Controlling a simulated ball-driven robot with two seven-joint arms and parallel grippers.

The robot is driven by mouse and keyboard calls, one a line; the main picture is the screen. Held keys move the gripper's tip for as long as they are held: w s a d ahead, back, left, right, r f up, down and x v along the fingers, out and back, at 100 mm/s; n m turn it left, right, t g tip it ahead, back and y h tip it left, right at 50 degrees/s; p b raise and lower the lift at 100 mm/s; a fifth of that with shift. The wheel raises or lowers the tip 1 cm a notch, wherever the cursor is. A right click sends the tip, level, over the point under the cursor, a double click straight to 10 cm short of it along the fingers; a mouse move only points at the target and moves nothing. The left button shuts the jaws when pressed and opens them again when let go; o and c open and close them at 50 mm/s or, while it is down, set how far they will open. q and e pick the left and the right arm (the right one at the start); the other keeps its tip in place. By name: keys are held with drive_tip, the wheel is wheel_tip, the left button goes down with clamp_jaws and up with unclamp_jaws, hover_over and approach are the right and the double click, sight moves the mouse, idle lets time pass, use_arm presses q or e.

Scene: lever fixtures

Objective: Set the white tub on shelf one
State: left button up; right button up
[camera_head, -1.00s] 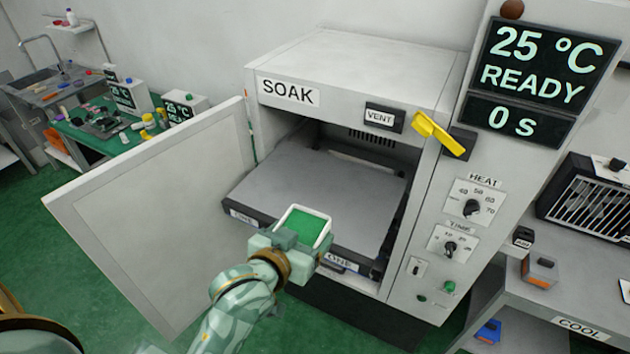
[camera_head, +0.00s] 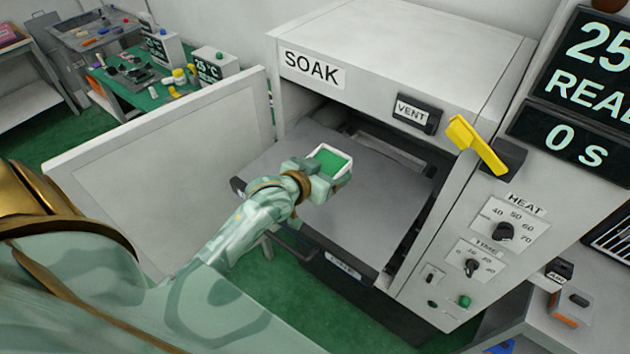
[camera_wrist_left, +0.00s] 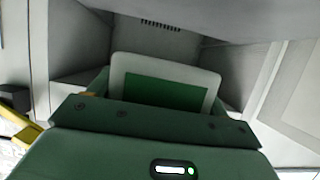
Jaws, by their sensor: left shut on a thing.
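My left gripper (camera_head: 318,176) is shut on the white tub (camera_head: 349,173), a small square white-rimmed container with a green inside. The gripper and tub are over the grey shelf (camera_head: 375,215) that sticks out of the open oven marked SOAK. I cannot tell whether the tub touches the shelf. In the left wrist view the tub (camera_wrist_left: 205,78) sits just beyond the gripper (camera_wrist_left: 155,105), with the oven's inside behind it. The shelf's front label is partly hidden and too small to read. My right gripper is not in view.
The oven door (camera_head: 160,165) stands open at the left. A yellow lever (camera_head: 477,144) sticks out at the oven's upper right, near the HEAT knob (camera_head: 502,232) and TIME knob (camera_head: 471,267). A green-topped bench (camera_head: 150,95) is at the back left. The shelf around the tub is clear.

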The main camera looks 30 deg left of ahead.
use_arm(q)
drive_tip(key=a+f, duration=0.2)
drive_tip(key=w+a+f+b, duration=0.1)
drive_tip(key=a+f, duration=0.1)
drive_tip(key=f, duration=0.1)
drive_tip(key=shift+w, duration=0.2)
drive_tip(key=shift+a+f, duration=0.1)
drive_tip(key=shift+f, duration=0.15)
drive_tip(key=f, duration=0.1)
drive_tip(key=f+b, duration=0.1)
drive_tip(key=f, duration=0.1)
drive_tip(key=shift+a+f, duration=0.15)
drive_tip(key=shift+a, duration=0.2)
drive_tip(key=shift+f, duration=0.15)
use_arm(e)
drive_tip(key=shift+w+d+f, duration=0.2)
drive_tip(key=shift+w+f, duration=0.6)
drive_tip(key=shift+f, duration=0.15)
use_arm(q)
drive_tip(key=shift+f, duration=0.15)
drive_tip(key=o, duration=1.1)
drive_tip(key=shift+c, duration=0.2)
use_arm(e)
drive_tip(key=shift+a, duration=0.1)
